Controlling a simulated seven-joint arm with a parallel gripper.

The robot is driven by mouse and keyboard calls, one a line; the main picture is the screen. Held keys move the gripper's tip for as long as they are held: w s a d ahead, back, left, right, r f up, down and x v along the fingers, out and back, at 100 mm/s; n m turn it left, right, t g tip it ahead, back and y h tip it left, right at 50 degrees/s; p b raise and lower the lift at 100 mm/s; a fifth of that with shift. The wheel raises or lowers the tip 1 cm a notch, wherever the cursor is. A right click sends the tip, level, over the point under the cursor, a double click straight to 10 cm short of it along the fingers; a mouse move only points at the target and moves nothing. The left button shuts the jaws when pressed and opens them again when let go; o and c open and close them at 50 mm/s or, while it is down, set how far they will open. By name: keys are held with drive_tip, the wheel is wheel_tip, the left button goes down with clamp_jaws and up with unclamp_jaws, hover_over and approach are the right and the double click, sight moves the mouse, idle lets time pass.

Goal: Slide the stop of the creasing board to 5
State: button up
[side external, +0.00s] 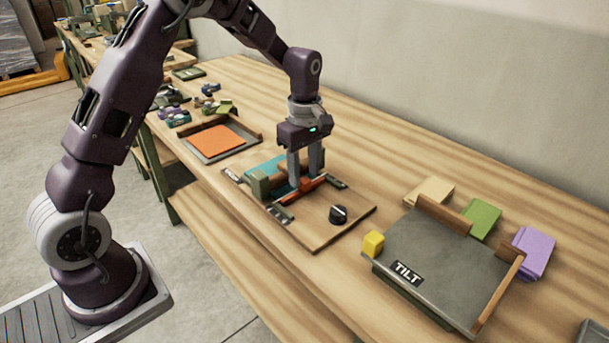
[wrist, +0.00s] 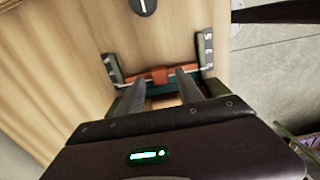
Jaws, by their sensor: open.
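The creasing board (side external: 318,232) is a wooden panel on the bench with a teal sheet (side external: 262,165) at its far side. Its red-orange stop (side external: 301,190) is a bar lying across the board; it also shows in the wrist view (wrist: 157,74). Scales run along the stop's two ends; the right one (wrist: 208,46) carries small marks, with a 5 seemingly near its top. My gripper (side external: 304,184) is open and points down at the stop. In the wrist view its fingers (wrist: 147,80) are spread either side of the stop's middle; contact cannot be told.
A black knob (side external: 338,214) stands on the board near its front right. A green block (side external: 260,187) is left of my fingers. An orange sheet in a tray (side external: 236,153) lies farther left.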

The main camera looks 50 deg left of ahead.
drive_tip(key=shift+f, duration=0.8)
clamp_jaws()
idle(0.8)
